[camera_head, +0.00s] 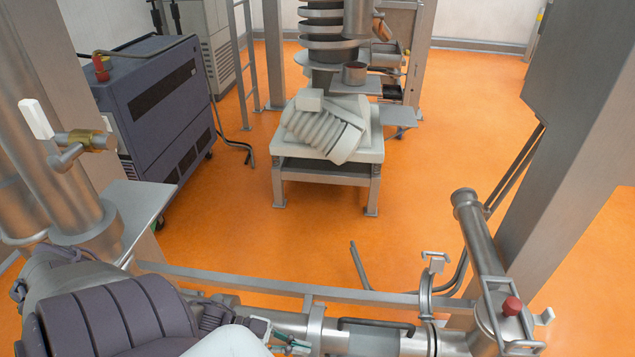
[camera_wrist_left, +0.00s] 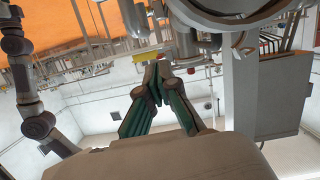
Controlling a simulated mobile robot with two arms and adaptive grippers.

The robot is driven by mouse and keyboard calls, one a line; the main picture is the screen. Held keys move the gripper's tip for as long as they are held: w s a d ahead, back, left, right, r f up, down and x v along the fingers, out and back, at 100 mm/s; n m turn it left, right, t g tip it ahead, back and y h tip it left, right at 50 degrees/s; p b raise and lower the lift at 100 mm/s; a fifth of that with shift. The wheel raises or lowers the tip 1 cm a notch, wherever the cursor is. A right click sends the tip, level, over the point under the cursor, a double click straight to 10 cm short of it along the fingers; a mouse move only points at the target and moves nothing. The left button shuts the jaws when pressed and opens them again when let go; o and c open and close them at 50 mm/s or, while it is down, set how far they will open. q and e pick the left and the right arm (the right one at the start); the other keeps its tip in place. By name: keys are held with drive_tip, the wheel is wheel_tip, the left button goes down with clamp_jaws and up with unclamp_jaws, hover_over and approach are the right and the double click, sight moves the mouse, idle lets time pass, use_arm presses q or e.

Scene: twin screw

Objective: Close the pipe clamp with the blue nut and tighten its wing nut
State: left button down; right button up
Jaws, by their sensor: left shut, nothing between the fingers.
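An open metal pipe clamp (camera_head: 427,290) stands at the lower right of the head view, its curved half swung up around the horizontal pipe's end. A small bracket-like end (camera_head: 435,257) tops it. I cannot make out a blue nut on it. My left gripper (camera_head: 290,343) is at the bottom centre of the head view, left of the clamp and apart from it, partly cut by the frame edge. In the left wrist view, the green fingers of this gripper (camera_wrist_left: 158,78) meet at their tips with nothing between them. My right gripper is not seen.
A horizontal pipe (camera_head: 375,338) runs along the bottom. An upright pipe (camera_head: 480,235) and a red knob (camera_head: 512,306) stand right of the clamp. A rail (camera_head: 260,286) crosses behind the gripper. A grey column (camera_head: 570,150) rises at the right. Orange floor beyond is mostly open.

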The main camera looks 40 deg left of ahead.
use_arm(q)
drive_tip(key=shift+s+d+f, duration=0.1)
drive_tip(key=shift+d+f, duration=0.1)
drive_tip(key=shift+d, duration=0.1)
drive_tip(key=shift+r, duration=0.15)
wheel_tip(320, 180, up, 10)
drive_tip(key=shift+f, duration=0.2)
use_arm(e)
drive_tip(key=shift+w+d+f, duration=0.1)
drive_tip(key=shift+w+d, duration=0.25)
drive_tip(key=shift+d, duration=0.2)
use_arm(q)
drive_tip(key=shift+s, duration=0.1)
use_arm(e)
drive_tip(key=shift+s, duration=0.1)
